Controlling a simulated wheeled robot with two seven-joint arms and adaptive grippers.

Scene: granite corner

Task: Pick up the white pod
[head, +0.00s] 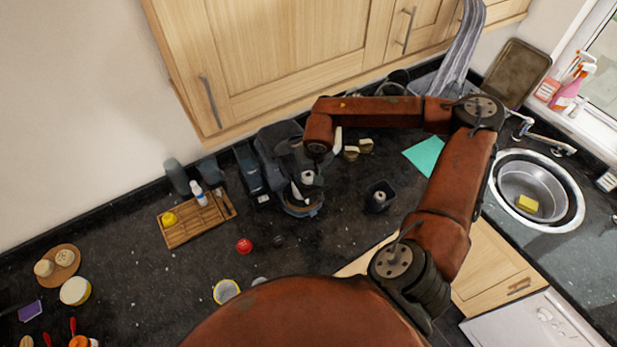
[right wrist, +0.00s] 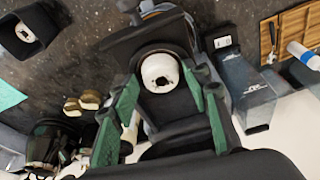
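In the right wrist view a round white pod (right wrist: 160,72) with a dark patch on its face shows between the tips of my right gripper (right wrist: 161,78). Its green fingers are spread, with dark gaps on both sides of the pod. In the head view this pod (head: 308,177) shows at the dark coffee machine (head: 275,150), and my right gripper (head: 306,186) is over it, largely hidden by the wrist. A second white piece sits in a black square cup (head: 379,197) to the right; that cup also shows in the right wrist view (right wrist: 40,20). My left gripper is out of view.
A bamboo tray (head: 195,222) with a bottle and a yellow item lies left of the machine. A red ball (head: 244,246) is in front. A teal sheet (head: 424,155) and a sink (head: 537,190) are right. Cabinets (head: 290,50) overhang the back.

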